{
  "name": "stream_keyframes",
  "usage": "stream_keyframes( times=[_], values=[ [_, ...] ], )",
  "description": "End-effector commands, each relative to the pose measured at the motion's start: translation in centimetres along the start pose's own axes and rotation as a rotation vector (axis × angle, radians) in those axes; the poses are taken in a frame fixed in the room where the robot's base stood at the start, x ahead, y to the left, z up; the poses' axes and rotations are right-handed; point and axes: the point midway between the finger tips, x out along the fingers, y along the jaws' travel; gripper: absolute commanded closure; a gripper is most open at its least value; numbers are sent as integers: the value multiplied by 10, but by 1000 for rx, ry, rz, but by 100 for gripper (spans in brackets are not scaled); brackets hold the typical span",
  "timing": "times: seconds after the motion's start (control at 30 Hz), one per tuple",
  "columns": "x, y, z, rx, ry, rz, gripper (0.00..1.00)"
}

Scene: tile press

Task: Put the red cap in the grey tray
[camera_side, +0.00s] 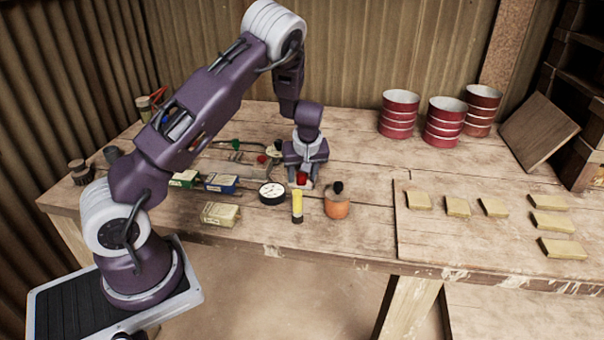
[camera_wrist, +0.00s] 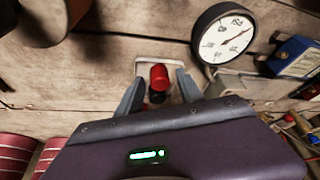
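A red cap (camera_wrist: 159,76) shows between the two fingers of my gripper (camera_wrist: 160,82) in the wrist view. There is a visible gap between the cap and each finger, so my gripper is open around it. A small pale grey tray-like piece (camera_wrist: 145,69) lies directly behind and under the cap; I cannot tell whether the cap touches it. In the side view my gripper (camera_side: 301,180) points down low over the table, with the red cap (camera_side: 302,178) at its fingertips. My fingers partly hide the pale piece there.
A round dial gauge (camera_side: 272,192), a yellow tube (camera_side: 297,206) and an orange bottle (camera_side: 337,203) stand close by. A blue box (camera_side: 221,183) and a pale box (camera_side: 221,214) lie left. Red tins (camera_side: 444,122) and tan tiles (camera_side: 458,207) are right.

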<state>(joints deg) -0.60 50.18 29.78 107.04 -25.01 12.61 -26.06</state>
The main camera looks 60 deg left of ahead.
Motion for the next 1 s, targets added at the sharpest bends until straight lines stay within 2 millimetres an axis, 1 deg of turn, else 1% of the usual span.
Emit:
stream_keyframes(
  times=[0.27, 0.37, 0.47, 0.7, 0.8, 0.9, 0.97, 1.0],
  values=[
    [-1, 1, 0, 0, 0, 1, 52],
    [-10, 2, -1, 2, 2, 3, 52],
    [-29, 2, -1, 4, 3, 5, 52],
    [-92, 2, -1, 3, 2, 5, 52],
    [-110, 2, -1, 3, 2, 4, 52],
    [-120, 1, -1, 1, -1, 3, 52],
    [-129, 0, 3, 9, -17, 16, 52],
    [-140, -1, 9, 23, -43, 38, 52]
  ],
)
